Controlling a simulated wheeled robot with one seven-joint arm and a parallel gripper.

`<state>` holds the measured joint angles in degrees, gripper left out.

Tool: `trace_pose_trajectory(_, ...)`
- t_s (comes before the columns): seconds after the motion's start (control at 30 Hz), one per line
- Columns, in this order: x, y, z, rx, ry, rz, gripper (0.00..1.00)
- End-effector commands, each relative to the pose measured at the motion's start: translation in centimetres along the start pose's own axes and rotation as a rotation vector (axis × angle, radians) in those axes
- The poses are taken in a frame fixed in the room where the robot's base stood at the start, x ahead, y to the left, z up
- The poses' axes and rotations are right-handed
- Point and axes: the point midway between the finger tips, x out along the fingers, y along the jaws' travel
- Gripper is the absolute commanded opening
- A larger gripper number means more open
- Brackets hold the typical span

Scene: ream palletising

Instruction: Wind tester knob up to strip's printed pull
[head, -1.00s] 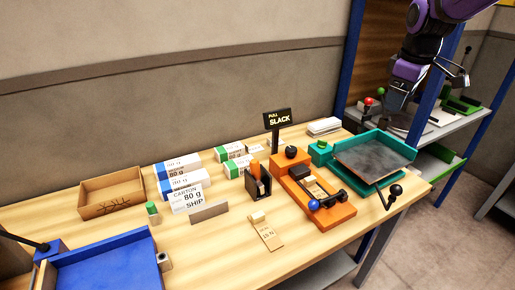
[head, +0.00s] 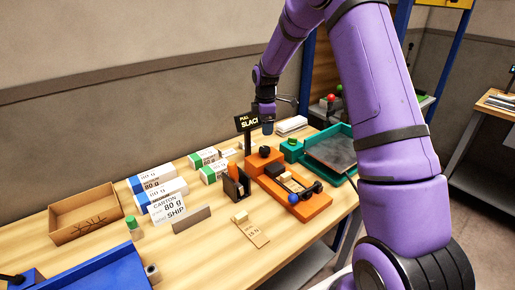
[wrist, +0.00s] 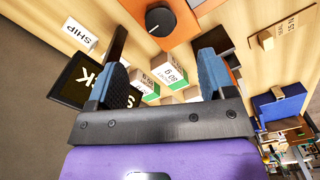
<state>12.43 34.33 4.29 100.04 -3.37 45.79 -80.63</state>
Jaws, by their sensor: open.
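The orange tester (head: 300,208) stands on the wooden table, with a black round knob (head: 265,151) on its raised rear block. In the wrist view the knob (wrist: 160,20) shows a white pointer line, beyond my fingertips. A black sign (head: 246,122) at the tester reads PULL SLACK. A tan strip (head: 252,234) lies flat in front, printed with what looks like 15 N; it also shows in the wrist view (wrist: 288,28). My gripper (wrist: 164,72) is open and empty, its blue-grey fingers apart. In the head view it hangs above and behind the knob, partly behind the sign.
A black holder (head: 236,187) with an orange item stands left of the tester. Wrapped reams, a CARTON 80 g SHIP card (head: 167,208) and an open box (head: 86,216) are farther left. A teal tray (head: 340,138) is right. A blue tray (head: 95,266) is front left.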

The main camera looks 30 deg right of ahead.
Motion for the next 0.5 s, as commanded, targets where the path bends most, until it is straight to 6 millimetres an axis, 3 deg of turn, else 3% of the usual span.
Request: trace_pose_trajectory(0.5,8.3,-0.1,-0.1,0.0,0.0,-0.001,0.76)
